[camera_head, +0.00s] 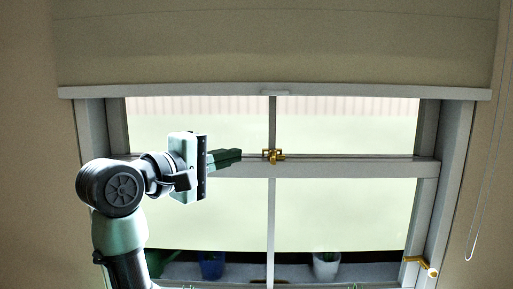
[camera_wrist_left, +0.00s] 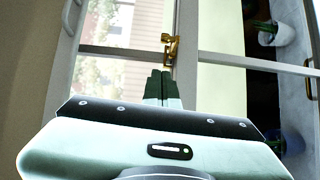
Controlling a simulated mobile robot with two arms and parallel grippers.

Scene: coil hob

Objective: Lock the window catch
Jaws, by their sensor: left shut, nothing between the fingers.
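The brass window catch (camera_head: 273,155) sits on the middle rail of the window, where the rail meets the vertical bar. It also shows in the left wrist view (camera_wrist_left: 170,47), just beyond the fingertips. My left gripper (camera_head: 238,155) is shut and empty, with its dark green fingers pointing right toward the catch. In the left wrist view the closed fingers (camera_wrist_left: 160,76) lie side by side. A small gap shows between the fingertips and the catch in the head view. My right gripper is not in view.
A roller blind (camera_head: 280,45) covers the upper part of the window. A brass handle (camera_head: 421,265) is on the lower right frame. A blue pot (camera_head: 211,265) and a white pot (camera_head: 326,265) stand behind the lower pane. A cord (camera_head: 490,150) hangs at the right.

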